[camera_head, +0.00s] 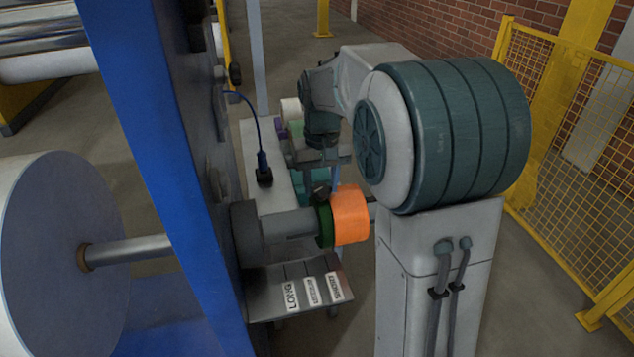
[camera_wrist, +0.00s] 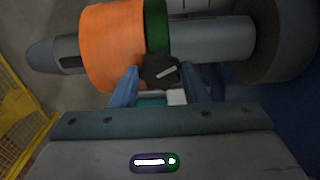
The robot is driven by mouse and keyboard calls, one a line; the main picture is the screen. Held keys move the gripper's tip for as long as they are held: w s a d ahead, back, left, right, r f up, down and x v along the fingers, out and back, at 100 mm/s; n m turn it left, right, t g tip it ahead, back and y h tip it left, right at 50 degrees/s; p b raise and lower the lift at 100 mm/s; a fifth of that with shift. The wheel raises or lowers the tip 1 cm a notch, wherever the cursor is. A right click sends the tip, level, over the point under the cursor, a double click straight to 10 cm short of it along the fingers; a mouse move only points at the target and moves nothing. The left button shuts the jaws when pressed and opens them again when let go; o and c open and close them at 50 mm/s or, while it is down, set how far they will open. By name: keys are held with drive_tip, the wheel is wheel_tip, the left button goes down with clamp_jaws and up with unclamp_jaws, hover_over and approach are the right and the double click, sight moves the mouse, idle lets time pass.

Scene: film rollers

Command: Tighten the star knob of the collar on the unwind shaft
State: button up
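The grey unwind shaft (camera_head: 289,223) sticks out to the right from the blue-sided machine frame and carries an orange roll (camera_head: 351,215). A dark green collar (camera_head: 325,224) sits on the shaft against the roll's machine side. In the wrist view the collar (camera_wrist: 156,28) touches or nearly touches the orange roll (camera_wrist: 110,45). Its dark star knob (camera_wrist: 160,71), with a pale mark on it, faces my gripper (camera_wrist: 160,82). The two blue fingers are apart, one on each side of the knob, with small gaps seeming to show. The knob's far side is hidden.
A tray with labelled slots (camera_head: 310,290) hangs below the shaft. A grey bench (camera_head: 262,170) with a blue-cabled device (camera_head: 264,172) stands behind. A large white roll (camera_head: 60,260) is at left, and a yellow mesh fence (camera_head: 570,130) is at right.

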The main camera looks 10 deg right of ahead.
sight(321, 188)
drive_tip(key=shift+m, duration=2.3)
drive_tip(key=o, duration=1)
wheel_tip(321, 188, up, 14)
drive_tip(key=shift+f, duration=0.1)
